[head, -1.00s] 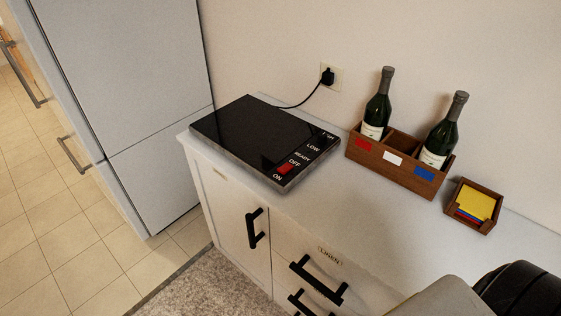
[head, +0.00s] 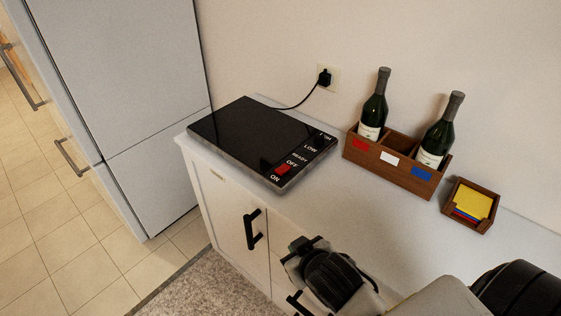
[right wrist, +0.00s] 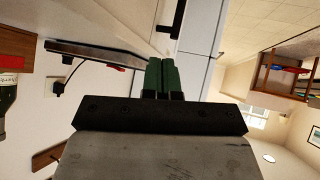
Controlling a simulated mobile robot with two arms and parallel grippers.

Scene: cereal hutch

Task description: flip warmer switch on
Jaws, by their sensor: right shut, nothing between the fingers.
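The warmer (head: 245,133) is a flat black plate with a grey rim on the counter. Its red switch (head: 283,169) sits at the near right corner, between the printed ON and OFF labels; I cannot tell which way it is tipped. My right gripper (head: 300,244) is in front of the counter, below and right of the switch and apart from it. In the right wrist view, its green fingers (right wrist: 161,74) are together and empty. There the warmer (right wrist: 95,51) and the red switch (right wrist: 115,67) show left of the fingers. My left gripper is not in view.
A wooden crate (head: 392,168) with two bottles and a small box of coloured cards (head: 470,205) stand to the right. The warmer's cord runs to a wall socket (head: 326,77). Black handles (head: 251,229) stick out from the cabinet front. The counter between warmer and crate is clear.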

